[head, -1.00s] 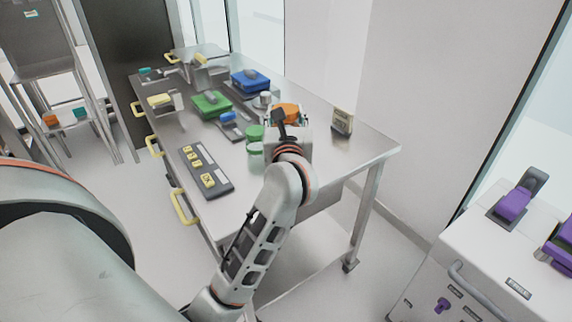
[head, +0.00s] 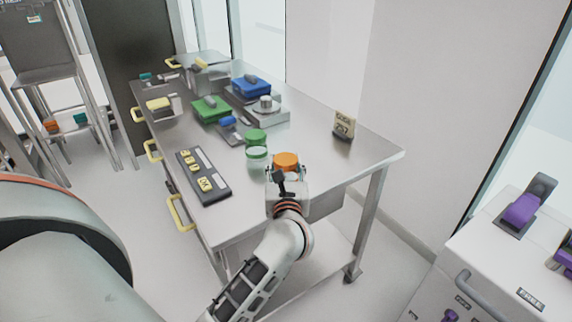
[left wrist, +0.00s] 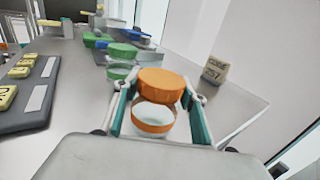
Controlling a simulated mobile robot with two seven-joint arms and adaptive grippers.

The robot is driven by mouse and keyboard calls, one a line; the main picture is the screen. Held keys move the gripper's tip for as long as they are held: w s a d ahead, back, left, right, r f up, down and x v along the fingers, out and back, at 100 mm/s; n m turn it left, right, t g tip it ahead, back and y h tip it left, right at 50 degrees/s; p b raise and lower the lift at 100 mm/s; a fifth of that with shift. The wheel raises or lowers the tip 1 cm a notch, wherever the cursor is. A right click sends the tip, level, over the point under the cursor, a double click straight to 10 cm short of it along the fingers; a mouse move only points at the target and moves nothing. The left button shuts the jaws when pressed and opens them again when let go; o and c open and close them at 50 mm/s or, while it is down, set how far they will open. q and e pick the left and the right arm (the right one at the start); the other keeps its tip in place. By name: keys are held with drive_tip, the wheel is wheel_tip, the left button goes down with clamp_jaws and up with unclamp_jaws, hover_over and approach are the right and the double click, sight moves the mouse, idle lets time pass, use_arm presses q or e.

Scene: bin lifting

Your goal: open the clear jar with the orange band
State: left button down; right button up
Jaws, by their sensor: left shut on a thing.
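The clear jar with the orange band (left wrist: 153,124) is between the fingers of my left gripper (head: 286,172) in the left wrist view. Its orange lid (left wrist: 162,84) shows directly above the clear body; I cannot tell whether it is fully seated. In the head view the orange lid (head: 286,159) shows just beyond my left gripper, near the table's front edge, and the gripper hides most of the body. My left gripper is shut on the jar, with one teal-padded finger on each side. I cannot tell whether the jar touches the table. My right gripper is not in view.
A green-lidded jar (head: 257,153) stands close on the left. A button panel (head: 203,176) lies farther left. A scale-like device (head: 267,110), a green box (head: 211,109) and a blue box (head: 251,86) are behind.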

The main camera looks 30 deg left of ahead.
use_arm(q)
drive_tip(key=shift+f, duration=0.1)
drive_tip(key=c, duration=1.2)
unclamp_jaws()
